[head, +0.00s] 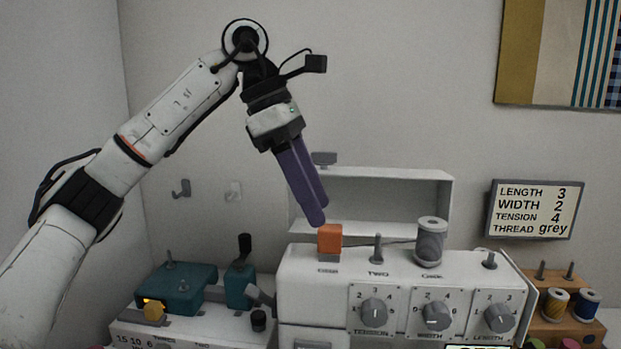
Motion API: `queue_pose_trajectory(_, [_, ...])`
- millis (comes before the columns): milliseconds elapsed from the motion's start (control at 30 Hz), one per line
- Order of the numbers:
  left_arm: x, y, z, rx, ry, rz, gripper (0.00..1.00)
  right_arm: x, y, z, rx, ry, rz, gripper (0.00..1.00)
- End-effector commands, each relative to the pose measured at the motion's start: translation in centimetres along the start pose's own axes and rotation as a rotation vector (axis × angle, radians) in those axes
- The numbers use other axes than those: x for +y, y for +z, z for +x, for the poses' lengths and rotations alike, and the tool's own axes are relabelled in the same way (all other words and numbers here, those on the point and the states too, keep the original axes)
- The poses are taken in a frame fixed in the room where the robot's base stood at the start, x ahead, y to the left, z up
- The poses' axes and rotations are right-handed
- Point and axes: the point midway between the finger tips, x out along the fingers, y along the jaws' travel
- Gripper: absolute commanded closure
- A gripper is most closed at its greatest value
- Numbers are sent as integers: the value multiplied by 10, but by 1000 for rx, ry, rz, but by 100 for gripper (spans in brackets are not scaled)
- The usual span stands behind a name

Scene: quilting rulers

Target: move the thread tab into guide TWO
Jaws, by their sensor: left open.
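The thread tab, an orange block (329,237), sits at the left end of the white sewing machine's top (300,262), above a label too small to read. A grey line runs from it past a post to the grey spool (430,242). Guide TWO (377,247) is a short grey post just right of the tab, with its label in front. My left gripper (316,212), with purple fingers, is open and empty, pointing down just above and slightly left of the tab, apparently apart from it. My right gripper is out of view.
Tension, width and length dials (374,312) line the machine's front. A sign (534,209) reads length 3, width 2, tension 4, thread grey. A spool rack (570,312) stands right; a teal device (178,288) stands left. An open white compartment (440,200) is behind.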

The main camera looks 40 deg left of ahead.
Motion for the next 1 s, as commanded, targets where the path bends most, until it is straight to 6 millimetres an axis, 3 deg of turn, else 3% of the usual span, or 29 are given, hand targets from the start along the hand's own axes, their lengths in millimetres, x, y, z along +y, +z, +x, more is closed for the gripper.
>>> queue_pose_trajectory(100, [0, -1, 24, 3, -2, 1, 55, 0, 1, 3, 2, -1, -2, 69])
queue_pose_trajectory(300, [0, 0, 50, 0, -1, 0, 55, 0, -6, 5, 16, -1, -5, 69])
queue_pose_trajectory(733, [0, 0, 61, -1, -1, 0, 55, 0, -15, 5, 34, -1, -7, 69])
queue_pose_trajectory(767, [0, 0, 61, -1, 0, 0, 56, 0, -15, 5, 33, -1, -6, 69])
queue_pose_trajectory(1000, [0, 0, 61, -1, -1, 0, 97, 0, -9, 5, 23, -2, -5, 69])
